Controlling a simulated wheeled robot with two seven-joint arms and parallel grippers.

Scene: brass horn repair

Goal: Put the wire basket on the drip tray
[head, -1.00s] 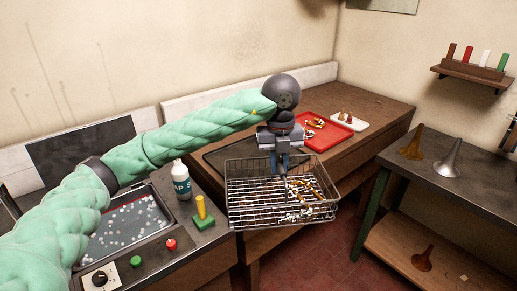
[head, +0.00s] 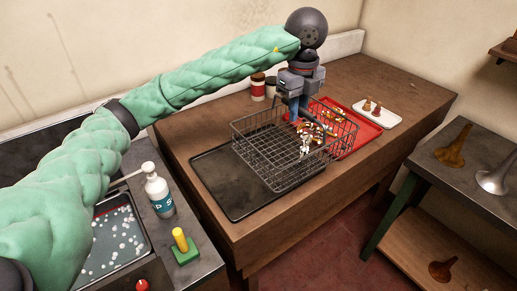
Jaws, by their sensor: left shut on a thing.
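The wire basket (head: 262,158) is a grey open-topped mesh basket with several small brass and white parts at its right end. My left gripper (head: 294,112) is shut on the basket at its far side, and the arm reaches in from the left. The drip tray (head: 215,185) is a flat dark tray with a raised rim on the wooden bench. The basket appears over the tray's right part and overhangs its right edge. I cannot tell whether the basket touches the tray. My right gripper is not in view.
A red tray (head: 372,124) and a white dish (head: 388,118) with small brown pieces lie right of the basket. Jars (head: 258,87) stand behind. A pump bottle (head: 158,192), a yellow peg on a green base (head: 184,246) and a bubbling tank (head: 113,243) are at left.

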